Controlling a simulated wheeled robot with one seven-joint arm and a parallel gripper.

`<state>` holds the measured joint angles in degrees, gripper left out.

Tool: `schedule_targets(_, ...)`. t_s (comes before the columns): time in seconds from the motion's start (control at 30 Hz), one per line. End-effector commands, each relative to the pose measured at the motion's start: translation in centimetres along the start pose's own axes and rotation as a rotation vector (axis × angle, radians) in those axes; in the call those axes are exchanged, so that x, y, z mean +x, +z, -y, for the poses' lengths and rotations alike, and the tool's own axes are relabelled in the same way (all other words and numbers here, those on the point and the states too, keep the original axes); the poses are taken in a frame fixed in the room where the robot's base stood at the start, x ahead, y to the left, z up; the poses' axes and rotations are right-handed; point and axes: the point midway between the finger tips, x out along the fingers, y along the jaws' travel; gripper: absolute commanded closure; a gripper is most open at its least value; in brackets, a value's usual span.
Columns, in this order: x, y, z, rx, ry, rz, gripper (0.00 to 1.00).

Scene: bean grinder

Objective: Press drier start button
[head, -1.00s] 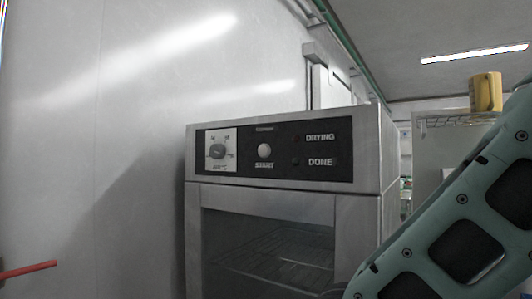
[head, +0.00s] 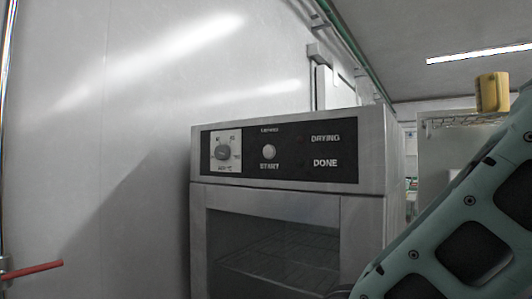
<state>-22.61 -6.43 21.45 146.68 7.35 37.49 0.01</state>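The drier (head: 369,162) is a grey metal box standing against the white wall, with a black control panel on its upper front. The start button (head: 268,152) is a round pale knob above the word START, right of the temperature dial (head: 222,152). The DRYING and DONE indicators sit at the panel's right and look dark. The glass door (head: 275,250) below appears shut, with wire racks behind it. My teal arm link fills the lower right. My gripper is not in the head view, and nothing is seen touching the button.
A yellow mug (head: 491,93) stands on a wire shelf (head: 463,120) at the right. A red handle (head: 35,270) sticks out at the lower left. The space in front of the panel looks clear.

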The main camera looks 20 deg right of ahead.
Motion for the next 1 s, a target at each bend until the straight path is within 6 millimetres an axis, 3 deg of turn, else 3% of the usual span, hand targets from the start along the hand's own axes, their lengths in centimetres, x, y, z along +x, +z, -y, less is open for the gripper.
schedule_targets(0.03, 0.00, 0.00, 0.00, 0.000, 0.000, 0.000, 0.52)
schedule_targets(0.2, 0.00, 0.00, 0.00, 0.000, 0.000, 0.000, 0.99)
schedule_targets(1.0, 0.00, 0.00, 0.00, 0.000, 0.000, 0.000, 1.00)
